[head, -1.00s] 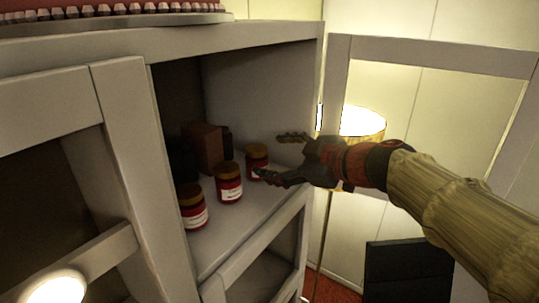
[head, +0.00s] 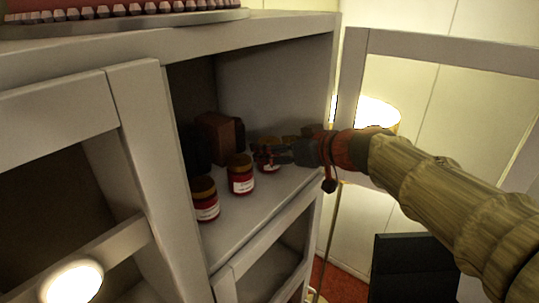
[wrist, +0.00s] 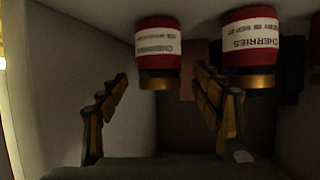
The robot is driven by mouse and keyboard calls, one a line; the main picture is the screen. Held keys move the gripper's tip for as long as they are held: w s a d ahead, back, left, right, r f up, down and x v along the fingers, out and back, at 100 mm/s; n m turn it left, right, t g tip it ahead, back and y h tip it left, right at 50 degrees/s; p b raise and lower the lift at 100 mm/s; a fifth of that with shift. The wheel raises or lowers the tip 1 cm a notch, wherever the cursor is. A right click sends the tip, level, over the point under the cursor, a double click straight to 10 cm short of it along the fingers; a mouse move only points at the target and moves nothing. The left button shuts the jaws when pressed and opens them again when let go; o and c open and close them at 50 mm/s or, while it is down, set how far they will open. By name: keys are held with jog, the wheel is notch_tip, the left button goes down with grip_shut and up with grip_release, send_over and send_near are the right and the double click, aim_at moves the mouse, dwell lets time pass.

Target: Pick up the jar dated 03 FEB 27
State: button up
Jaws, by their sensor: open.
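Three red jars with brown-gold lids and white labels stand on the cabinet shelf. My gripper (head: 262,150) is open at the rightmost jar (head: 269,167), partly hiding it. In the wrist view, which is upside down, this jar (wrist: 157,38) stands between the open fingers (wrist: 163,82), near their tips, with a gap each side. Its label is too small to read. The middle jar (head: 241,173) is beside it; in the wrist view (wrist: 251,28) its label reads CHERRIES and appears to show SEP 27. The left jar (head: 204,200) is nearest the front; its date is unreadable.
A brown box (head: 217,140) and dark objects stand behind the jars. The cabinet's side wall (head: 275,85) is close to my gripper, and the open door (head: 354,75) is at the right. A lit lamp (head: 378,115) stands behind my arm.

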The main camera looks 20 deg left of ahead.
jog(key=x, duration=0.2)
jog(key=shift+w+a+f, duration=0.15)
jog(key=shift+w+a, duration=0.05)
jog(key=shift+a, duration=0.05)
jog(key=shift+s+d, duration=0.1)
jog(key=shift+s, duration=0.05)
jog(key=shift+c, duration=0.4)
jog(key=c, duration=1.4)
jog(key=shift+c, duration=0.3)
